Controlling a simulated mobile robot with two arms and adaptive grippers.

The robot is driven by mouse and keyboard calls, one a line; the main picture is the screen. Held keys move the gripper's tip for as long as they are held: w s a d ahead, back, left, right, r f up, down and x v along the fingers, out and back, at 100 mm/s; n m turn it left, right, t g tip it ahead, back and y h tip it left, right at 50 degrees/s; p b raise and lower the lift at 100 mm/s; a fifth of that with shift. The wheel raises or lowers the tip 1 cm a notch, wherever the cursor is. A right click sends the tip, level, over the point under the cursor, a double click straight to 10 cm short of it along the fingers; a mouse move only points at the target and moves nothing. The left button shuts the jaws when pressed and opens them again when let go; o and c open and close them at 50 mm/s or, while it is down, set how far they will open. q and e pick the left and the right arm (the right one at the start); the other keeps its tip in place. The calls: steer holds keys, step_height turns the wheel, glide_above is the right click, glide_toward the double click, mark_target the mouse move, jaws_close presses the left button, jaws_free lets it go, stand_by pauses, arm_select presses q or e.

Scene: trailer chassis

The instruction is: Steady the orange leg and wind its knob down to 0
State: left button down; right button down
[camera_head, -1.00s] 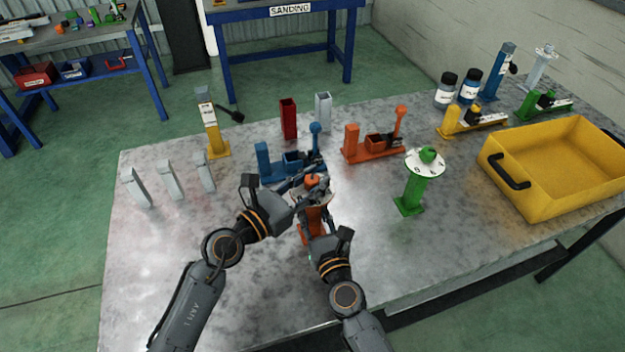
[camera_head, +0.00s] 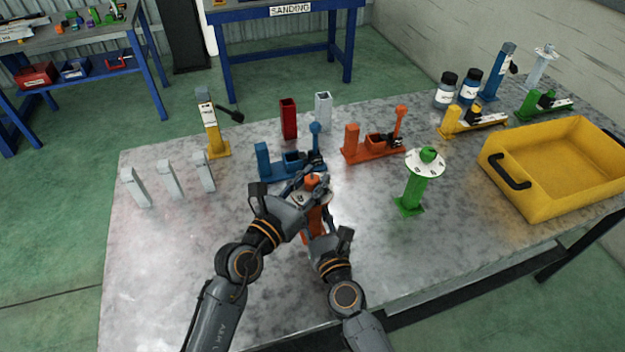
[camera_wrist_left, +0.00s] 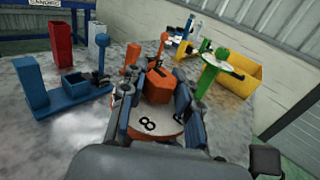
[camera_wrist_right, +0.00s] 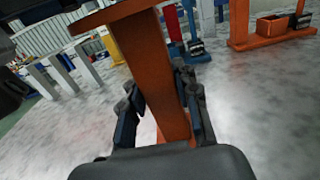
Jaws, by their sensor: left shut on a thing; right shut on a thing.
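The orange leg (camera_head: 316,222) stands upright on the metal table, partly hidden by my grippers in the head view. Its orange knob (camera_head: 312,180) sits on top of a white dial, and the left wrist view shows the knob (camera_wrist_left: 158,88) close up with an 8 on the dial (camera_wrist_left: 150,126) facing the camera. My left gripper (camera_wrist_left: 155,100) has its fingers on either side of the knob and is shut on it. My right gripper (camera_wrist_right: 163,115) is shut on the post of the orange leg (camera_wrist_right: 158,75), below the dial.
A blue fixture (camera_head: 285,170) stands just behind the leg, and an orange fixture (camera_head: 372,148) behind right. A green leg with dial (camera_head: 412,190) stands to the right, a yellow bin (camera_head: 545,200) farther right. The table front left is clear.

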arm_select(q)
steer(key=shift+r, duration=0.1)
steer(key=c, duration=0.9)
jaws_free()
steer(key=shift+c, duration=0.2)
steer(key=v, duration=1.2)
